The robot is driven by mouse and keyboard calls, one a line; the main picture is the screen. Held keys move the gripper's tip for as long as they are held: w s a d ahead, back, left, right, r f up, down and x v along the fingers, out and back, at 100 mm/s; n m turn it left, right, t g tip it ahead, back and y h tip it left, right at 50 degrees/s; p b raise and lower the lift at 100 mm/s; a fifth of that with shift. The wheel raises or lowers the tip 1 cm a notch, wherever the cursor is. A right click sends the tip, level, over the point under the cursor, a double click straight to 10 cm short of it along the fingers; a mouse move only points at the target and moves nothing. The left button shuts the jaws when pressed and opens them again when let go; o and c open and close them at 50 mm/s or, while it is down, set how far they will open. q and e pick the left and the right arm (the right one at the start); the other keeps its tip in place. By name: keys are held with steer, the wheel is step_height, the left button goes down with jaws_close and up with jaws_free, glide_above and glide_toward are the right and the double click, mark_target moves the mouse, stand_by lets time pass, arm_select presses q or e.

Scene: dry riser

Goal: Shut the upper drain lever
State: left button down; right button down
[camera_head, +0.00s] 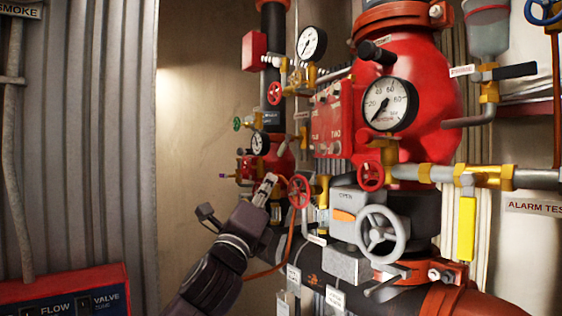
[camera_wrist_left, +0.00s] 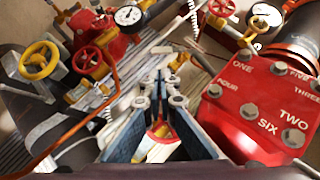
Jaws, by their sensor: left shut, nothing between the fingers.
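A lever with a black grip (camera_head: 515,71) lies level at the upper right, beside a small label (camera_head: 462,71) and below a grey cup (camera_head: 488,32). A yellow lever (camera_head: 467,228) hangs straight down from a brass valve on a level pipe. My left gripper (camera_head: 268,187) is shut and empty, left of the red handwheel (camera_head: 300,191) and well apart from both levers. In the left wrist view its fingers (camera_wrist_left: 159,88) point toward the pipework. My right gripper is not in view.
A red valve body carries a cover plate (camera_head: 333,125) and a large gauge (camera_head: 389,104). A grey handwheel (camera_head: 382,234) sticks out at centre right. An orange hose (camera_head: 280,262) hangs near my left gripper. The wall (camera_head: 200,110) at left is bare.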

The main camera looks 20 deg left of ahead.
mark_target(282, 149)
arm_select(q)
steer(key=p+x, duration=0.5)
steer(key=x, duration=0.5)
steer(key=shift+w+a+m+t+h+b, duration=0.15)
steer(key=shift+m+t+h+b, duration=0.35)
steer(key=shift+m+h+b, duration=0.95)
steer(key=shift+a+m+h, duration=0.1)
steer(key=shift+m+h, duration=0.25)
steer(key=shift+m, duration=0.4)
